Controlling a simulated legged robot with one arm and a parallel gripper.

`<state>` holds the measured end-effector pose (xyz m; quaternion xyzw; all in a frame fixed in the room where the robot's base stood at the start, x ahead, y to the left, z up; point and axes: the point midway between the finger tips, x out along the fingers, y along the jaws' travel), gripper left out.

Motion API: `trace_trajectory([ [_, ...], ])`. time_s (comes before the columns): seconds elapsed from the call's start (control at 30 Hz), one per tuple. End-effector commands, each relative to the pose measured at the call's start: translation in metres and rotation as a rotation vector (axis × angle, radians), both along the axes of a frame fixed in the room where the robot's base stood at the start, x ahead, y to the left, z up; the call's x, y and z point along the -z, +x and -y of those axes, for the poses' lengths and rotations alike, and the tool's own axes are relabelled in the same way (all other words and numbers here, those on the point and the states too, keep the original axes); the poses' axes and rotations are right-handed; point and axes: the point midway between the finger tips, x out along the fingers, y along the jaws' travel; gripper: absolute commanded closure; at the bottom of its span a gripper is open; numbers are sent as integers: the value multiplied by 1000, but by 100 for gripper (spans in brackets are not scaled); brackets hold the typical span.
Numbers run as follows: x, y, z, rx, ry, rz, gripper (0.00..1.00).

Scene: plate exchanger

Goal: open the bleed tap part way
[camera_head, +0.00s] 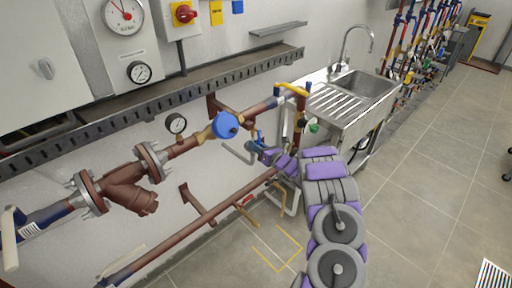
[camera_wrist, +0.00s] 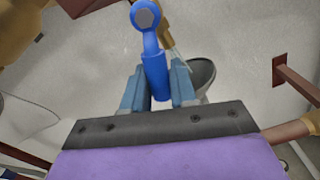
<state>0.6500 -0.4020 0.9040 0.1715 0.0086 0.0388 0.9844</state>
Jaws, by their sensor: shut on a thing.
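The bleed tap has a blue lever (camera_wrist: 153,65) with a round end and a hex nut at the top of the wrist view. My gripper (camera_wrist: 160,88) has its two light-blue fingers on either side of the lever's lower part, shut on it. The lever points down toward my gripper. In the head view my gripper (camera_head: 258,150) is beside the brown pipework, left of the sink. The tap is small there and partly hidden by my gripper. A brass fitting (camera_wrist: 166,38) shows behind the lever.
A large blue round cap (camera_head: 225,125) and a pressure gauge (camera_head: 176,124) sit on the pipe left of my gripper. A yellow-handled valve (camera_head: 292,88) is above right. The steel sink (camera_head: 345,100) stands behind. A brown pipe (camera_head: 205,217) runs below.

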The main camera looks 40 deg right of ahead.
Motion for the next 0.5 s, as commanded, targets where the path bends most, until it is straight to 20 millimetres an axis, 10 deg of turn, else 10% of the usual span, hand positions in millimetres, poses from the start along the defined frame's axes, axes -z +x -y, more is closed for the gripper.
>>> trace_trajectory([
  [0.27, -6, -1, 6, 11, -1, 10, 100],
  [0.3, -6, -1, 6, 11, -1, 10, 70],
  [0.5, -3, 1, 3, 6, -1, 5, 67],
])
